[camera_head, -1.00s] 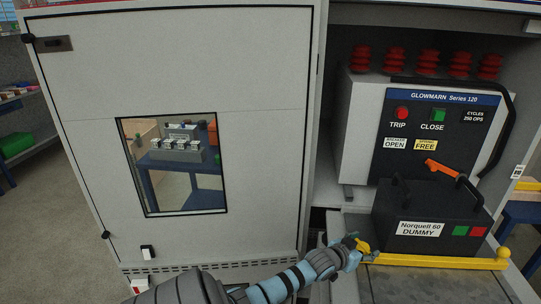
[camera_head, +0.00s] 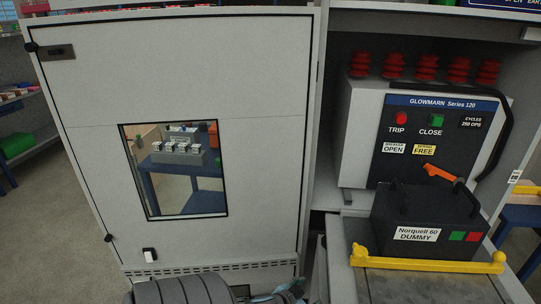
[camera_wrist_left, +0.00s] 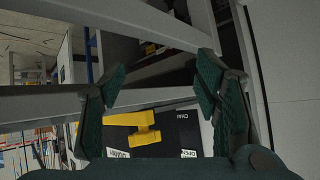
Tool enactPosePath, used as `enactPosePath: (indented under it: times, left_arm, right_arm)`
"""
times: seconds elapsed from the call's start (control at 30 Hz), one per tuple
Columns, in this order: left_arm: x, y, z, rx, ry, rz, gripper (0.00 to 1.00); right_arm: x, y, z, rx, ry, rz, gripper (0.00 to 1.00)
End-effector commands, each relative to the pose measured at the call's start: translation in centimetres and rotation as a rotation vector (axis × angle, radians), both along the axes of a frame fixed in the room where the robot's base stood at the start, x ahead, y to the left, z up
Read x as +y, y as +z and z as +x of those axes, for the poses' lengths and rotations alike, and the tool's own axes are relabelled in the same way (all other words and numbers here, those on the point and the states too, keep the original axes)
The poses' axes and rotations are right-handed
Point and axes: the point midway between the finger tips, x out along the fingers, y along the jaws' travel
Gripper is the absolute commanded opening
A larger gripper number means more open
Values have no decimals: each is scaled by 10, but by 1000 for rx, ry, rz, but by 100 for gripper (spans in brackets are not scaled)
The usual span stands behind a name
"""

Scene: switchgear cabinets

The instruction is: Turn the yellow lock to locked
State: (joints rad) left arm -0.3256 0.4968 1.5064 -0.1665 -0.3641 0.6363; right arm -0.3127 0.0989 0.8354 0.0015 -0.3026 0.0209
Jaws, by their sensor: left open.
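A yellow bar (camera_head: 430,265) runs along the front of the pull-out tray, with a raised yellow end piece (camera_head: 361,251) at its left. In the left wrist view, a yellow T-shaped piece (camera_wrist_left: 140,131) lies on a dark panel with small labels, one reading OPEN. I cannot tell whether it is the same part as the bar. My left gripper (camera_wrist_left: 162,76) is open, with its dark green fingers wide apart and nothing between the tips. My right gripper is not in view.
A closed cabinet door (camera_head: 230,80) with a window stands left. Grey frame rails (camera_wrist_left: 60,103) cross the wrist view.

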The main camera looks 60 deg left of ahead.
Motion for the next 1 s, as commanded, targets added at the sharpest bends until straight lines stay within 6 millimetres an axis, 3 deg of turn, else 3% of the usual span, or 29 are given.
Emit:
enactPosePath:
  times: [0.2, 0.6, 0.8, 1.0]
  left_arm:
    - [-1, -58, -34, 116, 7, 11, 57]
    - [-21, -151, -103, 318, 1, 0, 57]
    - [-34, -182, -132, 392, -8, -11, 57]
    - [-39, -191, -142, 418, -13, -15, 57]
  right_arm:
    - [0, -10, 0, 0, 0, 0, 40]
    - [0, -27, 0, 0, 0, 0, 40]
    - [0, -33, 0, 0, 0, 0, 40]
    - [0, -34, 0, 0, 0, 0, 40]
